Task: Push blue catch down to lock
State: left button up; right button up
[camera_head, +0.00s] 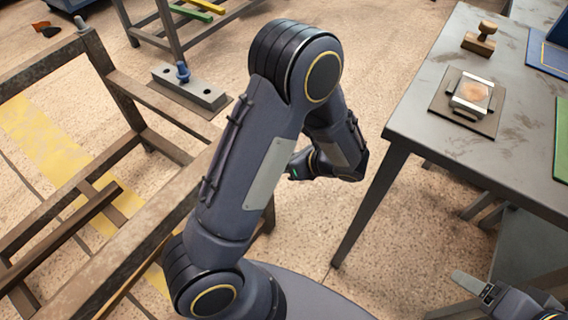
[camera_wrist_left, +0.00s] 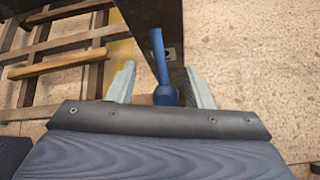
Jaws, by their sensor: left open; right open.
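The blue catch (camera_head: 183,72) stands up from a grey metal plate (camera_head: 205,93) on the rack at the upper left of the head view. In the left wrist view the blue catch (camera_wrist_left: 158,50) has a rod and a rounded end. My left gripper (camera_wrist_left: 160,68) is open, with one finger on each side of the catch in the picture; I see no contact, and the depth between them is unclear. My right gripper (camera_head: 478,287) is partly in view at the lower right, open and away from the rack.
A brown metal rack frame (camera_head: 120,85) fills the left. A grey table (camera_head: 440,120) at the right holds a stamp (camera_head: 480,38), a pad with a block (camera_head: 472,95) and blue and green mats (camera_head: 547,55). Speckled floor lies between rack and table.

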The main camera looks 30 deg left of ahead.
pick_arm(q)
jog(key=s+d+r+p, duration=0.4)
jog(key=s+d+r, duration=0.3)
jog(key=s+r, duration=0.2)
jog(key=s, duration=0.2)
jog(key=shift+s+d+r, duration=0.15)
jog(key=shift+s+r, duration=0.15)
jog(key=shift+s, duration=0.1)
jog(key=shift+c, duration=0.3)
